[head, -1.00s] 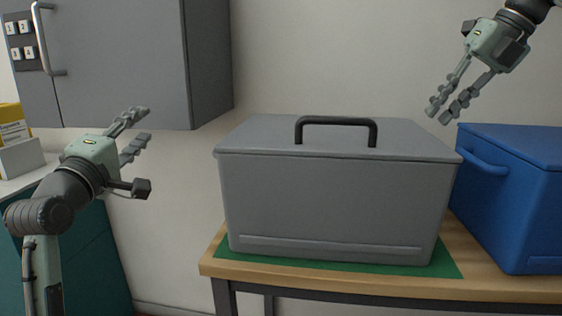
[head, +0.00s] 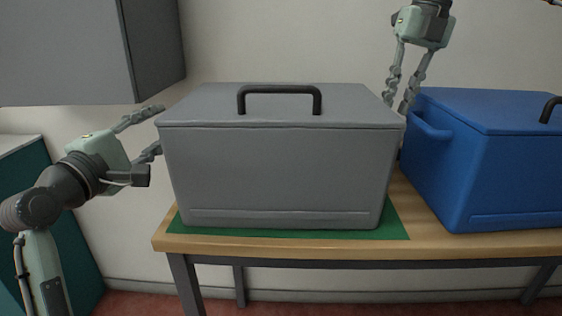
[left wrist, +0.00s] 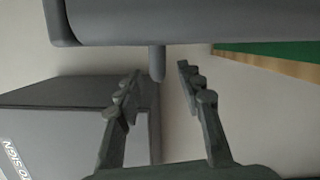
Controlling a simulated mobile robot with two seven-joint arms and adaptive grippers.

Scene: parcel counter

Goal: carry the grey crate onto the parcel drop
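The grey crate (head: 275,175) has a shut lid with a dark handle (head: 280,92) on top. It stands upright on a green mat (head: 395,226) on the wooden table. My left gripper (head: 152,132) is open at the crate's left side. In the left wrist view the crate's grey side (left wrist: 200,22) fills the top, and a grey side handle (left wrist: 157,62) sticks out toward the gap between my open fingers (left wrist: 158,88). They do not hold it. My right gripper (head: 397,103) points down, open and empty, near the crate's far right edge. I cannot tell which surface is the parcel drop.
A blue crate (head: 490,175) stands close on the right of the table (head: 420,205), leaving a narrow gap. A grey cabinet (head: 60,50) hangs at the upper left. A teal unit (head: 75,245) stands at the left behind my left arm.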

